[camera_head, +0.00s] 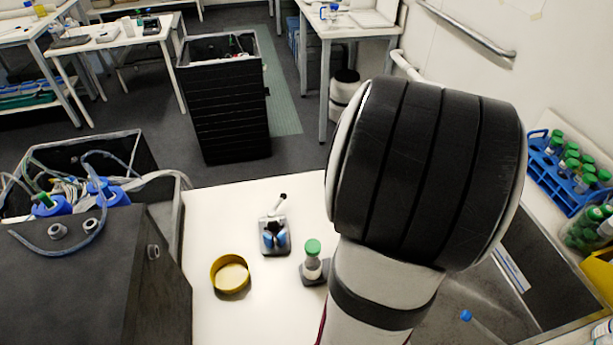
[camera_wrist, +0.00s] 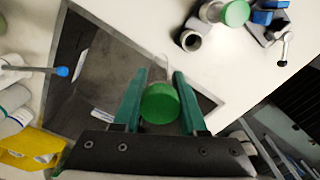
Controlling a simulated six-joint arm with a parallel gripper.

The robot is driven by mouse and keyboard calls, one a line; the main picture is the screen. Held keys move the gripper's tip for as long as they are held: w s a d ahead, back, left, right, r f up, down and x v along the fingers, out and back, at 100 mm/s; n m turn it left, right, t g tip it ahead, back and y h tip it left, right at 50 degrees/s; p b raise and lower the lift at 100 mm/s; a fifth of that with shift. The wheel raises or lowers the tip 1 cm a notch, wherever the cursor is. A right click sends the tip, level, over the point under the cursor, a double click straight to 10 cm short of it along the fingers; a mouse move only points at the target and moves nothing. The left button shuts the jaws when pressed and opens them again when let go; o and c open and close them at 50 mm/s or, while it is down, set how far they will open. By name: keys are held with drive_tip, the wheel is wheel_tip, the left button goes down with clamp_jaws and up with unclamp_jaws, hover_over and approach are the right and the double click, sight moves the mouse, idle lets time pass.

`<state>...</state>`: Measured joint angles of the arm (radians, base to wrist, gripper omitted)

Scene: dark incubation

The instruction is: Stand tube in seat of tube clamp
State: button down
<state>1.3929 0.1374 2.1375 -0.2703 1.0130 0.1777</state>
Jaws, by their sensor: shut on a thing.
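My gripper (camera_wrist: 160,108) is shut on a tube with a green cap (camera_wrist: 159,104) in the wrist view. The tube's clear body (camera_wrist: 166,70) points away from the camera, over the dark basin area. The tube clamp (camera_head: 275,235), with blue jaws and a small lever, stands on the white table in the head view. It also shows at the top right of the wrist view (camera_wrist: 268,17), apart from the held tube. In the head view, my arm hides the gripper and held tube.
A second green-capped tube (camera_head: 312,260) stands in a dark holder right of the clamp. A yellow-rimmed round dish (camera_head: 230,274) lies left of it. A dark box (camera_head: 95,275) borders the table on the left. A blue rack of green-capped tubes (camera_head: 568,172) is at far right.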

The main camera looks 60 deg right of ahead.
drive_tip(key=w+a+f+n, duration=0.1)
drive_tip(key=w+f+n, duration=0.1)
drive_tip(key=w, duration=1)
drive_tip(key=w+a+f+n, duration=0.1)
drive_tip(key=w+f+n, duration=0.2)
drive_tip(key=w, duration=0.9)
drive_tip(key=shift+a+f, duration=0.25)
drive_tip(key=shift+f, duration=0.4)
drive_tip(key=shift+f, duration=0.1)
drive_tip(key=shift+f, duration=0.8)
drive_tip(key=shift+w+f, duration=0.1)
drive_tip(key=shift+f, duration=0.05)
drive_tip(key=shift+f, duration=0.55)
